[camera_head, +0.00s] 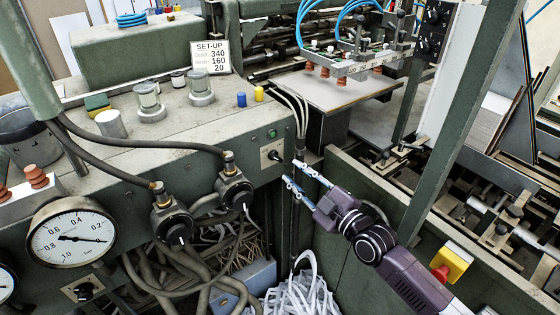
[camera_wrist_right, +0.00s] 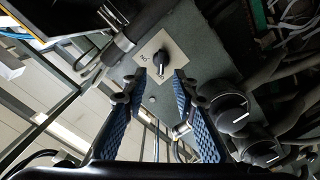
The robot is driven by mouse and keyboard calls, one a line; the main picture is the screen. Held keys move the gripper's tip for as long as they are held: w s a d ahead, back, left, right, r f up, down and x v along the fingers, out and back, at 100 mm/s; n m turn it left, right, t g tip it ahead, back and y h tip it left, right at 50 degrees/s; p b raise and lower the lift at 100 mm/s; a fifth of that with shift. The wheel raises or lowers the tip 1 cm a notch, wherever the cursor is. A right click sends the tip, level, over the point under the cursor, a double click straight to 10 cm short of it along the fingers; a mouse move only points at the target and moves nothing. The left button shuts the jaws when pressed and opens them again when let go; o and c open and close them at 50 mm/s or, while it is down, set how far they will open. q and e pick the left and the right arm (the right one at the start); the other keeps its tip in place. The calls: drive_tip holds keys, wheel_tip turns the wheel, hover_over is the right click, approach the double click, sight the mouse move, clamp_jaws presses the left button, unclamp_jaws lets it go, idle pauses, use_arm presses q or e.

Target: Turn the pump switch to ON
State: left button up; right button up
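The pump switch is a black knob on a pale square plate on the front of the grey-green machine cabinet. In the head view the switch (camera_head: 273,154) is just beyond my right gripper's fingertips. In the right wrist view the knob (camera_wrist_right: 160,63) is ahead of the gap between the fingers. My left gripper is not in view.
A small green lamp (camera_head: 272,133) is above the switch. Two hose valves (camera_head: 234,190) and a pressure gauge (camera_head: 72,238) are to its left. Grey hoses hang below. A yellow box with a red button (camera_head: 452,262) is beside my right arm. A green post (camera_head: 465,120) stands at right.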

sight(278, 159)
drive_tip(key=x, duration=0.7)
drive_tip(key=shift+w+a+p, duration=0.1)
drive_tip(key=shift+a+p, duration=0.1)
drive_tip(key=shift+p, duration=0.1)
drive_tip(key=shift+c, duration=0.2)
clamp_jaws()
